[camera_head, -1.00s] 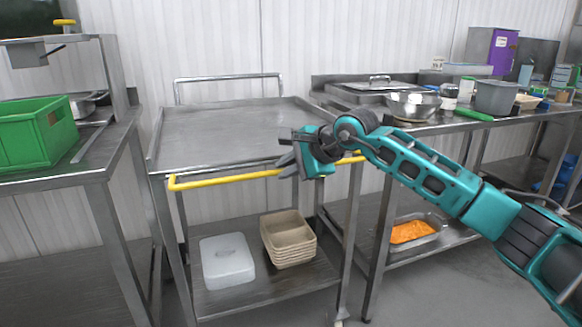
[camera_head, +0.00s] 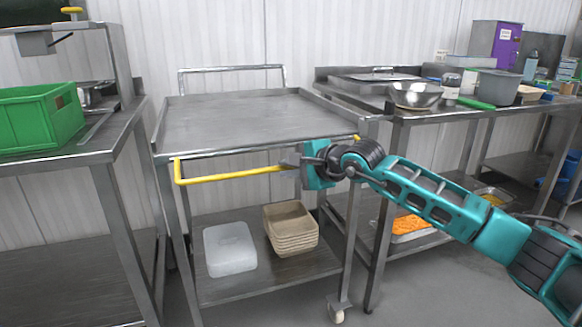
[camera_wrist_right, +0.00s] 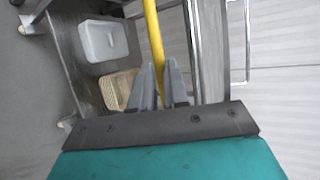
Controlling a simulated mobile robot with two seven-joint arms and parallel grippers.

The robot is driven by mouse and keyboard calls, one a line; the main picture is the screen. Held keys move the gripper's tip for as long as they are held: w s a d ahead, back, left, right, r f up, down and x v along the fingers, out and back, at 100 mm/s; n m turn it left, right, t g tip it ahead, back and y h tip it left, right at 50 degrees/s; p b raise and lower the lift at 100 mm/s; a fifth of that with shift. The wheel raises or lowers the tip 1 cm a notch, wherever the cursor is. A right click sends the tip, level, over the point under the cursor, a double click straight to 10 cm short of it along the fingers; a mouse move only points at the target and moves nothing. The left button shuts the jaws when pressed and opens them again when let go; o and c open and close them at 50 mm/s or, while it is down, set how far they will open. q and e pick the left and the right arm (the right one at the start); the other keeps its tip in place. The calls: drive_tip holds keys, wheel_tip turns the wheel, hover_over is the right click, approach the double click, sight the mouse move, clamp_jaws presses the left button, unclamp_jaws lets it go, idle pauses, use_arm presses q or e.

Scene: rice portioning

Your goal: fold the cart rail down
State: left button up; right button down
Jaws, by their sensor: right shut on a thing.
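The yellow cart rail (camera_head: 225,175) sticks out from the front edge of the steel cart (camera_head: 220,122), with its bar a little below the top. My right gripper (camera_head: 286,162) is shut on the bar right of its middle, and the gripper and arm hide part of the rail's right side. In the right wrist view the yellow rail (camera_wrist_right: 153,35) runs between the two grey fingers of the gripper (camera_wrist_right: 159,75). My left gripper is not in view.
A white lidded box (camera_head: 230,249) and stacked beige trays (camera_head: 291,230) sit on the cart's lower shelf. A left bench holds a green crate (camera_head: 38,120). The right bench carries a metal bowl (camera_head: 416,95) and containers. Benches stand close on both sides.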

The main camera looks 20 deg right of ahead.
wheel_tip(320, 180, down, 2)
drive_tip(key=shift+s+f, duration=0.1)
drive_tip(key=shift+s, duration=0.05)
drive_tip(key=c, duration=1.1)
unclamp_jaws()
drive_tip(key=shift+f, duration=0.1)
use_arm(q)
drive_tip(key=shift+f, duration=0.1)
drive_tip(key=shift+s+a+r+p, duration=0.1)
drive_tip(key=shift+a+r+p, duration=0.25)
drive_tip(key=shift+p, duration=0.75)
use_arm(e)
drive_tip(key=v, duration=0.8)
drive_tip(key=r+v, duration=0.1)
drive_tip(key=v, duration=0.4)
drive_tip(key=shift+w, duration=0.3)
drive_tip(key=shift+a, duration=0.1)
